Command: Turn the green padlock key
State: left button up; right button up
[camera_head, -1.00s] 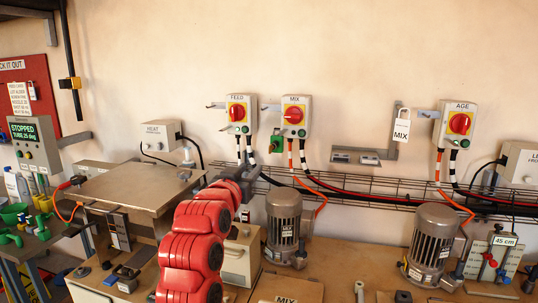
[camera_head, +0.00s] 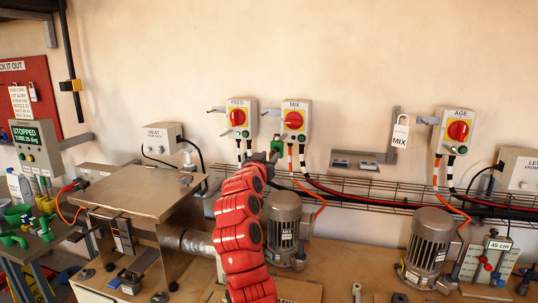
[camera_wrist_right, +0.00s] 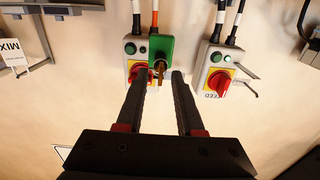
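The green padlock (camera_head: 277,144) hangs at the lower left of the MIX switch box (camera_head: 295,117) on the wall. In the right wrist view, which is upside down, the padlock (camera_wrist_right: 161,48) partly covers the box's red knob (camera_wrist_right: 140,76). A small brass-coloured key (camera_wrist_right: 159,67) sticks out of the padlock. My right gripper (camera_head: 268,158) is just below the padlock. In its wrist view the two dark fingers (camera_wrist_right: 162,75) are apart, one on each side of the key in the picture. Whether they touch it cannot be told. My left gripper is not in view.
The FEED switch box (camera_head: 238,118) is left of the MIX box, and the AGE box (camera_head: 455,130) is far right. A wire cable tray (camera_head: 370,190) runs below them. A white MIX padlock (camera_head: 400,132) hangs on a grey bracket. A motor (camera_head: 284,224) stands below.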

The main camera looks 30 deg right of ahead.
jog(key=shift+w+d, duration=0.1)
jog(key=shift+w, duration=0.05)
grip_shut()
jog(key=shift+f, duration=0.1)
